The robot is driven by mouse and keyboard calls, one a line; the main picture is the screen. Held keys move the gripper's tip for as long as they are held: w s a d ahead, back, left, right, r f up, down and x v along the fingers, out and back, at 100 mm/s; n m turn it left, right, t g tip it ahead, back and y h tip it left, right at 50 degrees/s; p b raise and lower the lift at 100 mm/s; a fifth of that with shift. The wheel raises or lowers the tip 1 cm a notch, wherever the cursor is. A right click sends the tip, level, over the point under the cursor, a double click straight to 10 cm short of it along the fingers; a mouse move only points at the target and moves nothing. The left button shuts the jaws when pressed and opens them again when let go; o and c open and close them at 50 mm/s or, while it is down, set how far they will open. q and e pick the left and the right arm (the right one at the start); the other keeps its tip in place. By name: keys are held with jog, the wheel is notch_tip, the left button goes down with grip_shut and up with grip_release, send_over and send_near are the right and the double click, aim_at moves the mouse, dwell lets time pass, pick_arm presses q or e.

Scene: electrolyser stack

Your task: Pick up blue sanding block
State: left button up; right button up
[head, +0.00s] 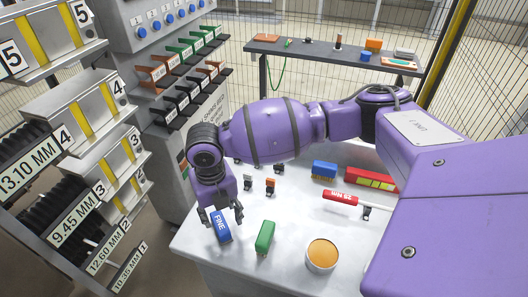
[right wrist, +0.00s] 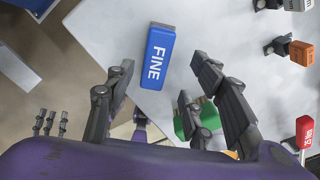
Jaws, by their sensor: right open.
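The blue sanding block (head: 221,228), labelled FINE, lies on the white table near its left front edge. It also shows in the right wrist view (right wrist: 157,58), just beyond my right gripper's fingertips. My right gripper (head: 221,212) is open and empty, pointing down over the block, which lies between the line of its fingers. In the right wrist view its dark fingers (right wrist: 162,68) are spread to either side of the block's near end. Small dark jointed fingers (right wrist: 45,121), seemingly my left gripper's, show at the left of that view, too small to judge.
A green block (head: 265,237) lies right of the blue one, with an orange-filled round container (head: 321,255) farther right. Another blue block (head: 324,170) and a red-handled tool (head: 341,198) lie behind. A labelled rack (head: 90,110) stands left of the table.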

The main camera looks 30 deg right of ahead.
aim_at(219, 222)
jog(key=f, duration=0.5)
jog(key=shift+w+a, duration=0.2)
jog(key=shift+a, duration=0.05)
pick_arm(q)
jog(key=w, duration=0.1)
jog(key=w+r, duration=0.1)
jog(key=w, duration=0.1)
jog(key=shift+d+r+t, duration=0.25)
jog(key=shift+r+t, duration=0.05)
pick_arm(e)
jog(key=c, duration=0.9)
jog(key=shift+r, duration=0.1)
grip_shut()
jog(key=shift+w, duration=0.1)
jog(key=shift+r, duration=0.6)
pick_arm(q)
jog(key=shift+s+d+r+p, duration=0.1)
jog(key=shift+s+r+p, duration=0.2)
jog(key=shift+p, duration=0.35)
pick_arm(e)
jog(key=s+a+r, duration=0.7)
jog(key=s+r, duration=0.4)
jog(key=s, duration=0.1)
jog(key=shift+r, duration=0.4)
pick_arm(q)
jog(key=shift+w, duration=0.1)
